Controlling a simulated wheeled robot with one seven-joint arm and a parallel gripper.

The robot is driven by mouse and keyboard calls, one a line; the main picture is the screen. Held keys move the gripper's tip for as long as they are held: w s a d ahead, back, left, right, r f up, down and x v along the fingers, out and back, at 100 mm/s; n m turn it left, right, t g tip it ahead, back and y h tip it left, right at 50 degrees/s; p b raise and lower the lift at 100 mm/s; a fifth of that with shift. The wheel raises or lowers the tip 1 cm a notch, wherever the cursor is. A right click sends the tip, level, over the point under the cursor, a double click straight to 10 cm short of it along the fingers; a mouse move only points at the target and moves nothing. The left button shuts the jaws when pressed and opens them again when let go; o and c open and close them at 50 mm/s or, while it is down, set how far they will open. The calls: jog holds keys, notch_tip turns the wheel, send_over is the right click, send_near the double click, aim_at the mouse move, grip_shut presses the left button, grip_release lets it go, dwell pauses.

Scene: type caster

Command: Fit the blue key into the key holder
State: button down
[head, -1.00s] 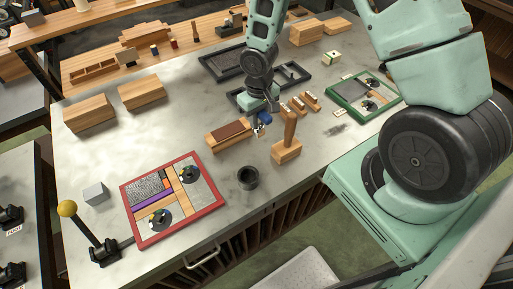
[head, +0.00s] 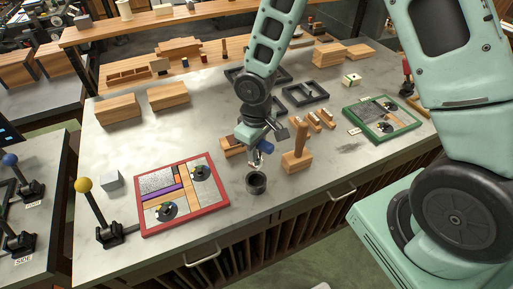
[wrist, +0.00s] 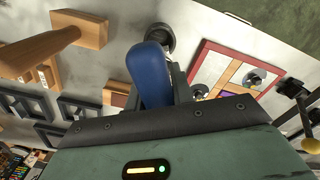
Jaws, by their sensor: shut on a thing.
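The blue key (head: 266,147) is in my gripper (head: 257,157), above the bench; its blue handle also fills the middle of the wrist view (wrist: 149,76). My gripper is shut on it. A small round black cup (head: 256,184), which looks like the key holder, stands upright on the bench just below my gripper in the head view. In the wrist view the cup (wrist: 160,38) shows partly behind the key's handle. The key's lower end is hard to make out, and it looks above the cup, not in it.
A wooden mallet (head: 296,156) stands close to the right of the cup. A wooden box (head: 232,147) is behind my gripper. A red-framed form (head: 224,193) lies to the left, a green-framed one (head: 394,137) to the right. Bare bench lies around the cup's front.

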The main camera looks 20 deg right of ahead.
aim_at(256, 162)
jog(key=shift+f+b, duration=2.4)
jog(key=shift+f, duration=0.5)
jog(key=shift+f+b, duration=2)
jog(key=shift+f, duration=0.25)
jog(key=c, duration=1.1)
grip_release()
notch_tip(256, 162, up, 18)
jog(key=shift+f+b, duration=0.25)
jog(key=shift+b, duration=0.3)
jog(key=shift+n+y, duration=0.3)
jog(key=shift+n, duration=0.6)
jog(key=s+a, duration=0.2)
jog(key=s, duration=0.4)
jog(key=s+a+b, duration=0.1)
jog(key=s+a, duration=0.1)
jog(key=s, duration=0.5)
jog(key=s+a+f+b, duration=0.1)
jog(key=s+a, duration=0.1)
jog(key=s, duration=0.5)
jog(key=shift+a+f, duration=0.1)
jog(key=shift+a, duration=0.05)
